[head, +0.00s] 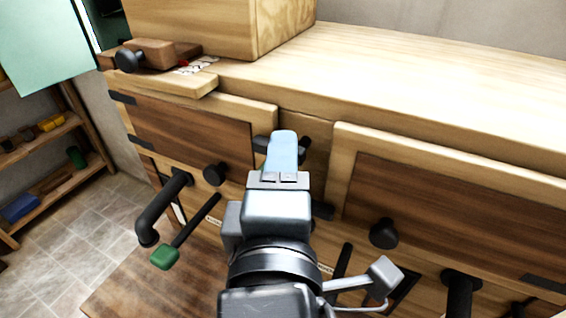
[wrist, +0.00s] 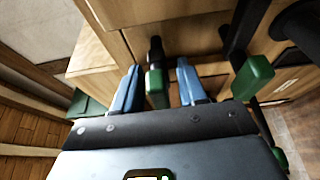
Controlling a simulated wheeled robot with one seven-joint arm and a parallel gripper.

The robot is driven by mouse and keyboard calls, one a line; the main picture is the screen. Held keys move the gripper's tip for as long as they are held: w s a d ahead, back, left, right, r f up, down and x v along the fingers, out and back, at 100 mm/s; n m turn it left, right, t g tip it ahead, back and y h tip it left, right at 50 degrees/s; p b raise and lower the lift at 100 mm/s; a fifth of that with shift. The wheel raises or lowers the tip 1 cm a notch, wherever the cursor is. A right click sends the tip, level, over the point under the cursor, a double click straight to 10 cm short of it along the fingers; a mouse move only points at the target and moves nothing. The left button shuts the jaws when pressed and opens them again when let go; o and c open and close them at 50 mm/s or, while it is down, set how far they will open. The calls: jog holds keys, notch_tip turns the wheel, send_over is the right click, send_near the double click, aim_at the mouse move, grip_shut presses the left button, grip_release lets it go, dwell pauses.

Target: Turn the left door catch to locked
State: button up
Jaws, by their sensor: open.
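My gripper (head: 283,146) is open at the cabinet front, beside the upper right corner of the left door (head: 190,135). In the wrist view its two blue fingers stand apart, one on each side of a black handle with a green end (wrist: 156,82), which seems to be the left door catch. In the head view only dark parts of this catch (head: 261,144) show beside the fingers; the rest is hidden behind my gripper. I cannot tell whether the fingers touch it, nor which position it is set to.
The right door (head: 440,205) has a black knob (head: 383,233). A green-ended lever (head: 165,257) and a thick black handle (head: 160,207) stick out lower left. A wooden box (head: 190,25) stands on the cabinet top (head: 420,75). Shelves (head: 45,150) stand far left.

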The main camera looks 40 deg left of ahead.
jog(key=b+v, duration=0.1)
jog(key=v, duration=0.6)
jog(key=shift+s+d+b, duration=0.2)
jog(key=shift+s+b, duration=0.05)
jog(key=shift+b, duration=0.1)
jog(key=shift+f, duration=0.1)
